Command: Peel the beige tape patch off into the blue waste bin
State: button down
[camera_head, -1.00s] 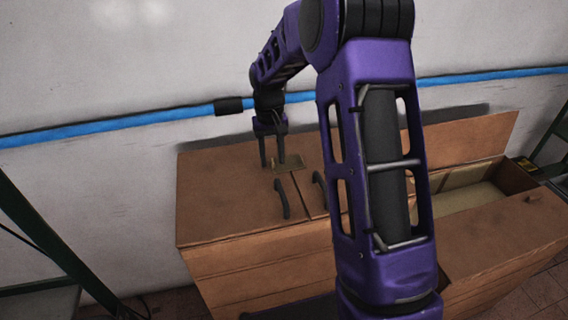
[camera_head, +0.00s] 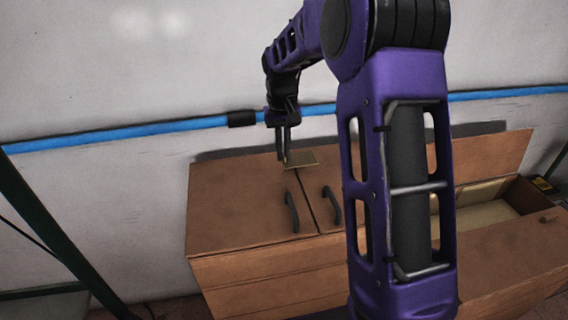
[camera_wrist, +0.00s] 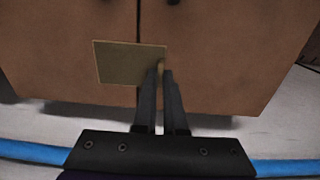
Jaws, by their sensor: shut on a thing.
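The beige tape patch (camera_head: 303,159) is a flat, roughly square sheet near the back edge of the brown cabinet lids (camera_head: 240,205). It covers part of the seam between two lids and seems slightly raised from them. My gripper (camera_head: 284,159) is shut on one edge of the patch. In the wrist view, the fingertips (camera_wrist: 162,68) meet the right edge of the patch (camera_wrist: 120,62), and most of the sheet extends to the left. The blue waste bin is not in view.
Two dark handles (camera_head: 292,211) and (camera_head: 332,206) stand on the lids. An open compartment (camera_head: 485,213) lies at the right, its lid (camera_head: 495,160) raised behind it. A blue pipe (camera_head: 180,127) runs along the wall. My arm hides part of the cabinet.

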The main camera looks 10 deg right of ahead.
jog(key=shift+r+p, duration=0.6)
jog(key=shift+r, duration=2.85)
